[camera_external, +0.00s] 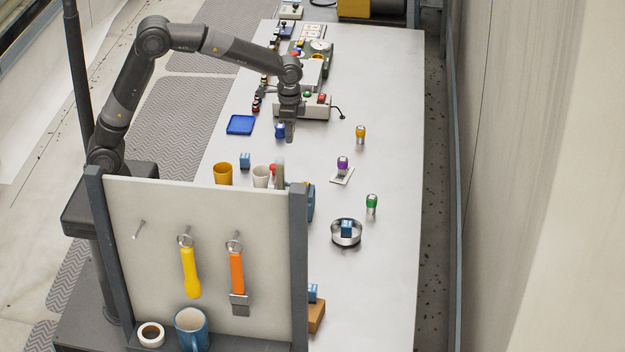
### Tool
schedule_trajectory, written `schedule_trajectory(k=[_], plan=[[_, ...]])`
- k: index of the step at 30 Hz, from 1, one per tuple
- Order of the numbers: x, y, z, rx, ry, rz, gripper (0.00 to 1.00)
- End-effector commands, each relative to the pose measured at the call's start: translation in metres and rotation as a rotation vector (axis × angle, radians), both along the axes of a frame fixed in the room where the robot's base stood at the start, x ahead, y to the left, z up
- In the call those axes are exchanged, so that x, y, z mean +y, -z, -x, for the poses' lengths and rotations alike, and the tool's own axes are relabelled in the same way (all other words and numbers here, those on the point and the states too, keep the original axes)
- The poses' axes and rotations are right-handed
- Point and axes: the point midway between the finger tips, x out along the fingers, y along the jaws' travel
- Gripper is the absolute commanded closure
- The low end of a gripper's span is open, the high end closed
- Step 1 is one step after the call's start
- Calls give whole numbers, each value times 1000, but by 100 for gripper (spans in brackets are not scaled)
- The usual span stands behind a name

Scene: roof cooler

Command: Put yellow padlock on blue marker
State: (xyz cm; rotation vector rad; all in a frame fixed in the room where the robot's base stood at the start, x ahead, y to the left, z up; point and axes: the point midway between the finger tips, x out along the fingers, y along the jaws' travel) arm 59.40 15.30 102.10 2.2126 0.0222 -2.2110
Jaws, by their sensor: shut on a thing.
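My gripper (289,134) points down over the upper middle of the table. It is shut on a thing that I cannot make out. A small dark blue object (280,130) shows right at the left side of its fingers. I cannot tell whether it is held or stands behind. No shape is clearly a padlock or a marker at this size. A small yellow-topped object with a silver lower part (360,134) stands upright to the right of my gripper, well apart from it. A flat blue square tray (240,125) lies to the left of my gripper.
A purple-topped object (342,163), a green-topped one (371,204), a metal bowl (346,241) with a blue cube, and yellow (223,174) and white (261,177) cups stand nearer. Devices (304,106) stand behind my gripper. A pegboard panel (205,268) blocks the lower left.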

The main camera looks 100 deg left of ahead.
Motion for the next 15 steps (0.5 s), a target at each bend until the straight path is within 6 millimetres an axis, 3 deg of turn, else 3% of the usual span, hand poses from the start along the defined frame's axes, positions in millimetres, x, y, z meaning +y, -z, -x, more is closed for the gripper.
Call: schedule_trajectory(k=[1,6,11,15], plan=[[18,-7,11,-2,-5,-1,89],[57,-21,42,-1,8,0,89],[76,-26,58,0,15,0,89],[97,-15,62,4,16,1,89]])
